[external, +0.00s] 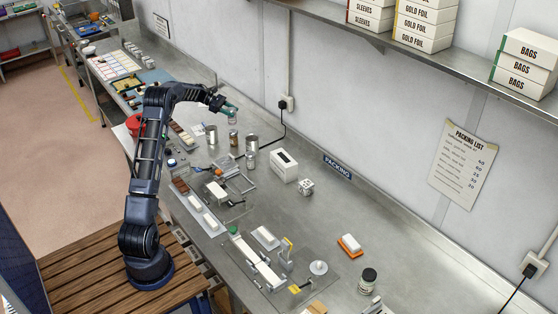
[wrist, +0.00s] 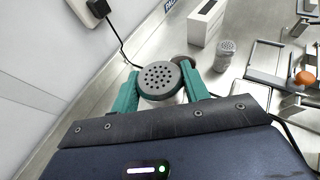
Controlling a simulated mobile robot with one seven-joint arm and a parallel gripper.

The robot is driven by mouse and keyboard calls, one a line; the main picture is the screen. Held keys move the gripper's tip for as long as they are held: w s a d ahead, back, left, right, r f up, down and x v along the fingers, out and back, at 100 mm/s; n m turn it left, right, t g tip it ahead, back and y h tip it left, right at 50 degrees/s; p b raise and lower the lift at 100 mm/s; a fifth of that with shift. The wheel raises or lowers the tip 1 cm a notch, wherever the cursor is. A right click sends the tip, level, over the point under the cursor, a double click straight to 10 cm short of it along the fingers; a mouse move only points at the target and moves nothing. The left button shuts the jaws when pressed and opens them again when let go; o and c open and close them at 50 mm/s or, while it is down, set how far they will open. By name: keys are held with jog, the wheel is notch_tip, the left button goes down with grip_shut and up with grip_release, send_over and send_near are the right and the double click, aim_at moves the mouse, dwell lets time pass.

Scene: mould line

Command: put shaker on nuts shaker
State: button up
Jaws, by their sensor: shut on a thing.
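My gripper (external: 229,108) is raised above the bench, its green fingers shut on a shaker (external: 233,119). In the wrist view the held shaker's round grey lid (wrist: 160,79) with many holes faces the camera, between the fingertips (wrist: 159,76). A small jar with brownish contents (external: 233,138), which looks like the nuts shaker, stands upright on the bench just below the held shaker in the external view, apart from it. A dark round top (wrist: 183,63) shows partly behind the held shaker and right finger; I cannot tell for certain what it is.
Another grey-lidded shaker (external: 249,160) stands nearby, also in the wrist view (wrist: 226,50). Metal cups (external: 211,134) (external: 252,143) flank the jar. A white box (external: 284,165) stands to the right. The wall, with a socket (external: 287,103) and black cable, is close behind.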

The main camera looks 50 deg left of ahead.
aim_at(231, 118)
jog(key=shift+f, duration=2.25)
jog(key=shift+f, duration=0.15)
jog(key=o, duration=1.1)
jog(key=shift+r, duration=0.2)
jog(key=v, duration=1.2)
